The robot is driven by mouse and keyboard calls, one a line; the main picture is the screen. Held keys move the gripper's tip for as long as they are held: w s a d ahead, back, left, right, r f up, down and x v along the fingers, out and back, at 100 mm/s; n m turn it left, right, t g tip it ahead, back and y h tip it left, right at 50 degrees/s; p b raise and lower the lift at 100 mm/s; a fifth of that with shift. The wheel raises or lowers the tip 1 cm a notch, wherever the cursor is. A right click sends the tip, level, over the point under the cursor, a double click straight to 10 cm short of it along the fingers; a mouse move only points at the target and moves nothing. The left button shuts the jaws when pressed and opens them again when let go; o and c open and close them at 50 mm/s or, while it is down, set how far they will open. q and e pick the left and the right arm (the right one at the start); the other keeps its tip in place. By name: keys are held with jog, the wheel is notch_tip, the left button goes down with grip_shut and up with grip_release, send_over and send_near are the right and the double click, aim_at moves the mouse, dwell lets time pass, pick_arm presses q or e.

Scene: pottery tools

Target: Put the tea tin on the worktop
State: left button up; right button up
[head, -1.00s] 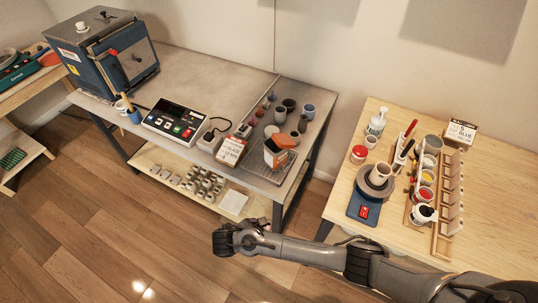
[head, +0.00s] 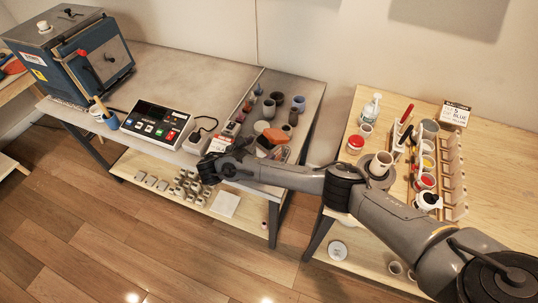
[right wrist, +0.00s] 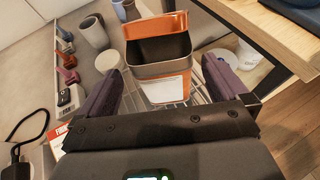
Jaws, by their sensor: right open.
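The tea tin appears to be the orange and white box in the right wrist view (right wrist: 162,58). Its top is open onto a dark inside, with an orange panel raised at its far side. It stands upright on a wire rack (right wrist: 196,98). In the head view its orange part (head: 271,142) shows behind my right arm. My right gripper (head: 208,168) is open. In the wrist view its purple fingers (right wrist: 158,82) lie either side of the tin's near part, with no clear contact. The grey worktop (head: 200,75) holds the rack. My left gripper is out of view.
Cups and small bottles (head: 277,97) stand behind the tin. A glaze box (head: 219,144), a control box (head: 157,124) and a kiln (head: 85,55) are further left. A wooden table (head: 490,165) with paint pots is on the right. The worktop's middle is bare.

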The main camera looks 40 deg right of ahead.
aim_at(269, 144)
jog(key=shift+d+f, duration=0.1)
jog(key=shift+d, duration=0.2)
jog(key=shift+d+f+b, duration=0.25)
jog(key=shift+d+b, duration=0.05)
jog(key=shift+b, duration=0.25)
jog(key=x, duration=0.1)
jog(key=b+x, duration=0.1)
jog(key=x, duration=0.2)
jog(key=shift+s+d+r, duration=0.1)
jog(key=shift+r, duration=0.2)
jog(key=shift+d+f, duration=0.1)
jog(key=shift+d, duration=0.1)
jog(key=c, duration=1.1)
jog(key=shift+c, duration=0.3)
